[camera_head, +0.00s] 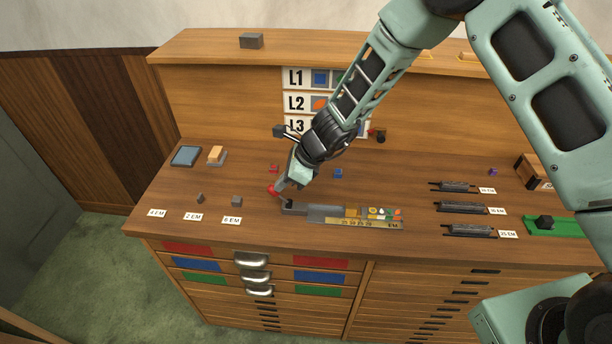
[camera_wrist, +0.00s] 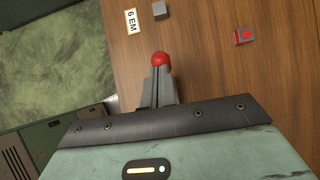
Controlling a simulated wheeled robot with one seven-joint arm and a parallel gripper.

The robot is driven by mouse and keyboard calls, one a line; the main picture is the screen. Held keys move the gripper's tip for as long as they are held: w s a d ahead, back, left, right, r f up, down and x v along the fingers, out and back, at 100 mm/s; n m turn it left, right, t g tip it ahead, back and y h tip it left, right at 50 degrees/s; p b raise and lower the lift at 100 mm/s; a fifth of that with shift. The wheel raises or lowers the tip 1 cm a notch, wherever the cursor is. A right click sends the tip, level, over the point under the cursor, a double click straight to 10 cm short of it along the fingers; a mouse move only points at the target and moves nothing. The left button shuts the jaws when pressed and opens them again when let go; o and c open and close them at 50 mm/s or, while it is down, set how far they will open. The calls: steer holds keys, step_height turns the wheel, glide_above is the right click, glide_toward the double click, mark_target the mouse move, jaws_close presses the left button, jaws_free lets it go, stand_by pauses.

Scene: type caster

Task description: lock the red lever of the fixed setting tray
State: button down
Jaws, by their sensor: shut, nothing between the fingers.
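The setting tray (camera_head: 325,211) lies on the bench top, a long grey tray with a brass-coloured part and small coloured pieces towards its right end. The red ball knob (camera_head: 271,190) of its lever shows by the tray's left end; the lever's arm is mostly hidden by my gripper. My gripper (camera_head: 280,189) is shut and empty, low beside the knob. In the wrist view the red knob (camera_wrist: 161,60) shows just past the shut fingertips (camera_wrist: 157,72). I cannot tell whether they touch it. The tray is out of the wrist view.
Grey cubes (camera_head: 237,201) and EM labels (camera_head: 192,217) lie to the left. Small red (camera_head: 273,168) and blue (camera_head: 338,173) pieces lie behind the tray. Dark slotted bars (camera_head: 463,207) lie to the right. A back panel with L1–L3 signs (camera_head: 295,102) stands behind.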

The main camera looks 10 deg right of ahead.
steer(key=shift+w+a+f, duration=0.25)
steer(key=shift+a, duration=0.5)
steer(key=shift+p, duration=0.3)
steer(key=a+r+v, duration=0.1)
steer(key=v, duration=1.2)
steer(key=shift+w+r+p, duration=0.15)
steer(key=shift+r+p, duration=0.2)
